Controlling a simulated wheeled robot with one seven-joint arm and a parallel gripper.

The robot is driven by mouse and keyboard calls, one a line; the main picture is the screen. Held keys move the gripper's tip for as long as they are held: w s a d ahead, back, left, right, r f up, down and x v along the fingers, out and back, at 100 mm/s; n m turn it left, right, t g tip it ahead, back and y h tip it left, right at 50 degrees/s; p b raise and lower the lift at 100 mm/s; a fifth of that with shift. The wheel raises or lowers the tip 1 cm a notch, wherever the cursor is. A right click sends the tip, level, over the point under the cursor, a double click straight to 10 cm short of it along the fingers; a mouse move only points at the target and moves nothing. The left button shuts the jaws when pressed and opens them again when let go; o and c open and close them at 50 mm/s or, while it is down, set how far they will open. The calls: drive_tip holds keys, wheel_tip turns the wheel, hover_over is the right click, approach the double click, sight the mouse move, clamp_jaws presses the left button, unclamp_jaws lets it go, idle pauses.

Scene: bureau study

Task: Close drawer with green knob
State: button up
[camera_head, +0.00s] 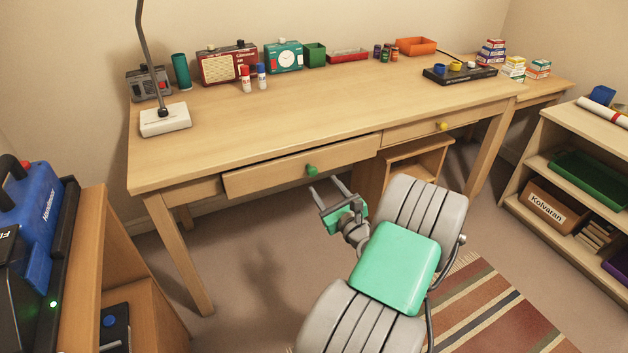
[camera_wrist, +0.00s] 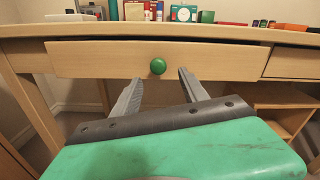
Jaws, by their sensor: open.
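The drawer with the green knob (camera_head: 250,178) is in the left part of the wooden desk's front. It stands out a little from the desk, with a dark gap above its front. Its round green knob (camera_head: 312,169) is at the middle right of the front. In the wrist view the drawer front (camera_wrist: 105,60) spans the picture, and the knob (camera_wrist: 158,66) is just beyond and between my fingertips. My gripper (camera_head: 326,187) is open and empty, in front of and below the knob, apart from it. It also shows in the wrist view (camera_wrist: 160,82).
A second drawer with a yellow knob (camera_head: 442,125) is at the right and looks shut. A lamp base (camera_head: 165,119), radio (camera_head: 228,66) and boxes stand on the desk. A low shelf (camera_head: 575,150) is at the right, a cabinet (camera_head: 95,265) at the left. A striped rug (camera_head: 490,310) lies below.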

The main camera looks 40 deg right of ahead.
sight(314, 174)
drive_tip(key=b+x, duration=0.1)
drive_tip(key=x, duration=0.5)
drive_tip(key=shift+w+a, duration=0.1)
drive_tip(key=shift+w, duration=0.1)
drive_tip(key=shift+w+r, duration=0.1)
drive_tip(key=shift+w, duration=0.4)
drive_tip(key=shift+c, duration=0.5)
clamp_jaws()
